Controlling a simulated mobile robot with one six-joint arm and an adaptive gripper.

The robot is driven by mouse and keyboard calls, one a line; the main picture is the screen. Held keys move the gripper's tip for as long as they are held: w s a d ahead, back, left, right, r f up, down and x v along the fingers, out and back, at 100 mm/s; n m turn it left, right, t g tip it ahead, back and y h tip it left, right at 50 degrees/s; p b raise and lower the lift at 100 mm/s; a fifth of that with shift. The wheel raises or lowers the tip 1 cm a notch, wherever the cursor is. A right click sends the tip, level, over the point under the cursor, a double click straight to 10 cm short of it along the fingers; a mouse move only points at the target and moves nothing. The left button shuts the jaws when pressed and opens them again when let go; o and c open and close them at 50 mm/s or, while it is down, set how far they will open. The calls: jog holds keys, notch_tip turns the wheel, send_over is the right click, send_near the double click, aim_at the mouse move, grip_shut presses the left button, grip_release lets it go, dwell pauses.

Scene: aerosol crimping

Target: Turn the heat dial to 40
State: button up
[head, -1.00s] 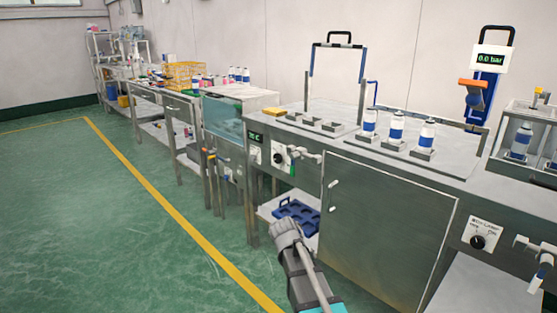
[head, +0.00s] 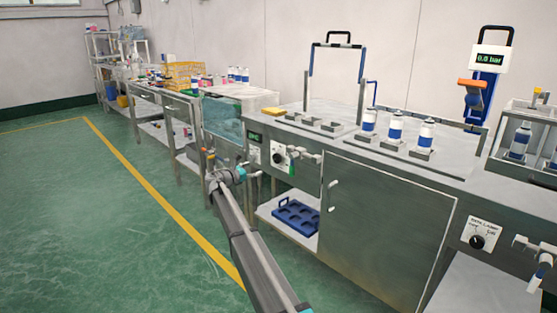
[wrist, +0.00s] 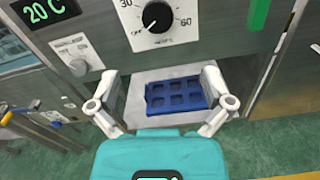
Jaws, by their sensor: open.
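The heat dial is a black knob on a white plate; it shows at the top of the wrist view (wrist: 157,16) and on the bench front in the head view (head: 277,158). Its plate carries 30, 60 and OFF; other marks are cut off. Its pale pointer mark appears turned down-left toward OFF. A display (wrist: 42,9) at upper left reads 20 C. My gripper (wrist: 159,76) is open and empty, its two white fingers spread apart below the dial, not touching it. In the head view my gripper (head: 238,172) is left of the dial.
A second white plate with a pale knob (wrist: 78,60) sits left of the dial. A blue tray (wrist: 176,96) lies on the shelf below. A cabinet door (head: 383,225) is farther right.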

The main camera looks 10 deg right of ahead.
aim_at(276, 159)
jog(key=shift+w+a+r, duration=0.1)
jog(key=shift+w+a, duration=0.05)
dwell(0.3)
jog(key=shift+x, duration=6.9)
jog(key=shift+r, duration=0.15)
jog(key=c, duration=1.1)
jog(key=shift+d, duration=0.35)
jog(key=shift+c, duration=0.2)
jog(key=shift+a, duration=0.3)
